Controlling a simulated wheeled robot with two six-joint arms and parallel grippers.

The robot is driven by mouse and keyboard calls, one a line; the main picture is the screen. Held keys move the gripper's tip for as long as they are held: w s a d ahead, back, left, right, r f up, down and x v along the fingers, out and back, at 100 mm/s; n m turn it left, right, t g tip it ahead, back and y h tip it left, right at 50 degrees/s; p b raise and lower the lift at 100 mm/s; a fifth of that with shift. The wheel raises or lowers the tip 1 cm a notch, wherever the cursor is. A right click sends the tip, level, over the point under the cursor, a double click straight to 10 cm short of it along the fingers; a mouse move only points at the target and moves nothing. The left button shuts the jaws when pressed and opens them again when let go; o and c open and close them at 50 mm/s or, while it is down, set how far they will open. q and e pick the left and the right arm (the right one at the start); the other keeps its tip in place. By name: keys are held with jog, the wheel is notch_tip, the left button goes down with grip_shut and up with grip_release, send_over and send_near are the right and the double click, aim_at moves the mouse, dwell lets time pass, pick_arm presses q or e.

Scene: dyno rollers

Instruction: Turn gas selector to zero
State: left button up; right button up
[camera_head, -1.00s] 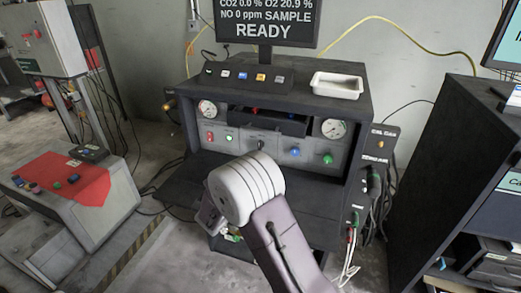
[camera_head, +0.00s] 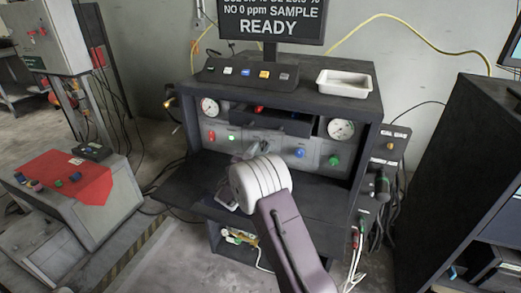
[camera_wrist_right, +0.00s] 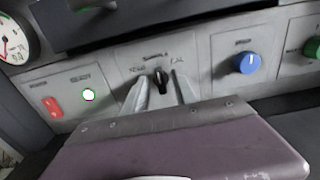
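The gas selector (camera_wrist_right: 160,82) is a small black knob on the grey front panel, with its handle pointing roughly up. Small labels stand around it; the left one appears to read ZERO and the right one CAL. My right gripper (camera_wrist_right: 158,90) is open, with one finger on each side of the knob. A gap shows beside the knob, and I cannot tell how near the fingertips are to the panel. In the head view, my right gripper (camera_head: 257,150) is at the panel's middle, largely covering the selector. The monitor (camera_head: 266,18) reads SAMPLE and READY. My left gripper is not in view.
On the panel, a red switch (camera_wrist_right: 53,107) and a lit green button (camera_wrist_right: 89,95) sit left of the selector; a blue knob (camera_wrist_right: 247,63) and a green knob (camera_wrist_right: 312,47) sit right. A dark drawer or shelf (camera_wrist_right: 140,22) juts out above. A dark ledge (camera_head: 190,185) lies below.

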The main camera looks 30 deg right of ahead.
jog(key=shift+c, duration=0.3)
grip_shut()
jog(key=shift+n, duration=0.3)
jog(key=n+p, duration=0.3)
jog(key=n, duration=0.2)
jog(key=shift+w+r, duration=0.1)
jog(key=shift+a+n+p, duration=0.1)
jog(key=shift+n+p, duration=1.2)
jog(key=shift+n, duration=0.9)
jog(key=shift+f, duration=0.2)
jog(key=shift+o, duration=0.3)
grip_release()
